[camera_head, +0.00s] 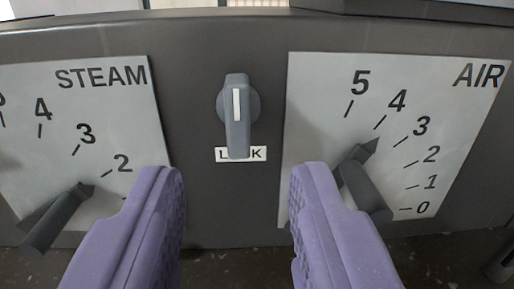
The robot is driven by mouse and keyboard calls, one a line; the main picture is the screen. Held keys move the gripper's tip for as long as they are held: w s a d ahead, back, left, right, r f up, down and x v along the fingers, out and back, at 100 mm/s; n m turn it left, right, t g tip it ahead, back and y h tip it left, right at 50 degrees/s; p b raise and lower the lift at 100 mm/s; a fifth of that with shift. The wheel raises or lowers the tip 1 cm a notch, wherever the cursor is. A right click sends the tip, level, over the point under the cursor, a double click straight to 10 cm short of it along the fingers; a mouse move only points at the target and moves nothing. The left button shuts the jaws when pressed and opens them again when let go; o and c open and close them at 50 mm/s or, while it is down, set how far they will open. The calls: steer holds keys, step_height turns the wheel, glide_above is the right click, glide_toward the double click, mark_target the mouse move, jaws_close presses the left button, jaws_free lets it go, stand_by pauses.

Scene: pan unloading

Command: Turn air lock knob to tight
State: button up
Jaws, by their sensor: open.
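The lock knob (238,118) is a grey knob with a white stripe, on the dark panel between the STEAM and AIR plates. Its handle points straight down and covers the middle of a small white label that shows "L" and "K". The purple fingers of my gripper (235,174) are apart and empty, one lower left and one lower right of the knob. The knob shows in the gap between them, and neither finger appears to touch it. No "tight" marking is visible.
The AIR plate (408,75) is at right, with a dark lever (362,183) partly behind the right finger. The STEAM plate (110,105) is at left, with a dark lever (57,216) at lower left. The panel around the knob is bare.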

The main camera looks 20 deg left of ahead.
mark_target(237, 120)
steer(key=x, duration=0.7)
steer(key=shift+w+a+p, duration=0.15)
steer(key=shift+w+p, duration=0.15)
steer(key=shift+w, duration=0.05)
steer(key=shift+c, duration=0.4)
jaws_close()
